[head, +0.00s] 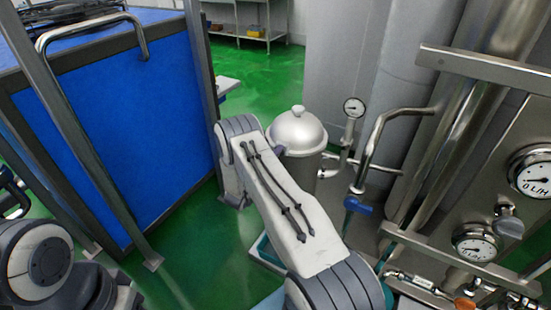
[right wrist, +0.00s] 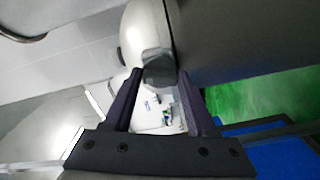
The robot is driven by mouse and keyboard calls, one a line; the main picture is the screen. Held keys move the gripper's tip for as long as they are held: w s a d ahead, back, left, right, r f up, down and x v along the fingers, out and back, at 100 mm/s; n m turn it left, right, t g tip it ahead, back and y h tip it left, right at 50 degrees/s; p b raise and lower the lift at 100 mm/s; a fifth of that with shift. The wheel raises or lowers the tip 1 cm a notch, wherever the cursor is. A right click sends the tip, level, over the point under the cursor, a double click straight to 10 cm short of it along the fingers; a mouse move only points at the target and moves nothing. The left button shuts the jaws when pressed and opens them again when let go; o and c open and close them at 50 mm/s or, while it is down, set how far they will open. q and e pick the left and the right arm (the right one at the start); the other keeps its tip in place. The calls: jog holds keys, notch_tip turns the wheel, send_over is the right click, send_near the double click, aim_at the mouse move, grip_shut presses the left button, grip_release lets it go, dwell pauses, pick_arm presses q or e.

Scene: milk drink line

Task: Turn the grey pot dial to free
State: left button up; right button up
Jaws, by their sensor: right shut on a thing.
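A steel pot with a domed lid (head: 297,130) stands beyond my right arm in the head view. In the right wrist view its pale lid (right wrist: 148,25) and darker side (right wrist: 245,45) appear turned sideways. The grey pot dial (right wrist: 158,66) sticks out near the lid's rim. My right gripper (right wrist: 160,75) has one finger on each side of the dial and is shut on it. In the head view my own arm hides the dial and the fingertips. I cannot read the dial's setting. My left gripper does not show; only left arm links are visible at bottom left.
A blue cabinet (head: 120,125) with a metal handrail stands to the left. Steel pipes (head: 470,110), a gauge (head: 353,107), a blue-handled valve (head: 357,206) and a panel with more gauges (head: 532,172) crowd the right. Green floor (head: 253,72) is open behind the pot.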

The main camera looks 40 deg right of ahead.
jog(key=shift+n+b, duration=0.3)
jog(key=shift+n, duration=1.6)
jog(key=o, duration=1.3)
jog(key=b+v, duration=0.1)
jog(key=v, duration=0.9)
jog(key=shift+s+a, duration=0.1)
jog(key=shift+a, duration=0.05)
